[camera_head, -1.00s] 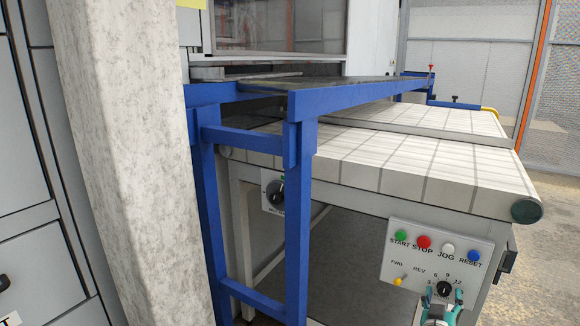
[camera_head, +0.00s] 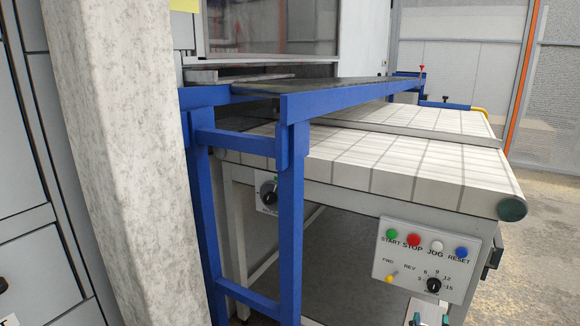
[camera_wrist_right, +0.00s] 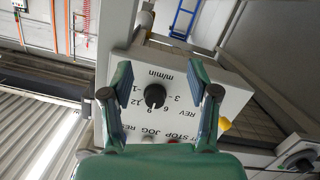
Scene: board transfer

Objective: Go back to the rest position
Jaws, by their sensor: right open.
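My right gripper (camera_head: 429,317) shows only in part at the bottom edge of the head view, just below the control panel (camera_head: 385,262). In the right wrist view its two teal fingers (camera_wrist_right: 160,82) stand apart with nothing between them. The panel's black speed knob (camera_wrist_right: 155,96) appears in the gap between the fingers, beyond them, and also shows in the head view (camera_head: 433,285). No contact with the knob is visible. My left gripper is not in view.
The panel has green, red, white and blue buttons and a yellow switch (camera_head: 391,278). It hangs on the front of a white tiled conveyor (camera_head: 400,170). A blue frame (camera_head: 291,220) and a pale column (camera_head: 125,160) stand at the left. Open floor (camera_head: 550,240) lies at the right.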

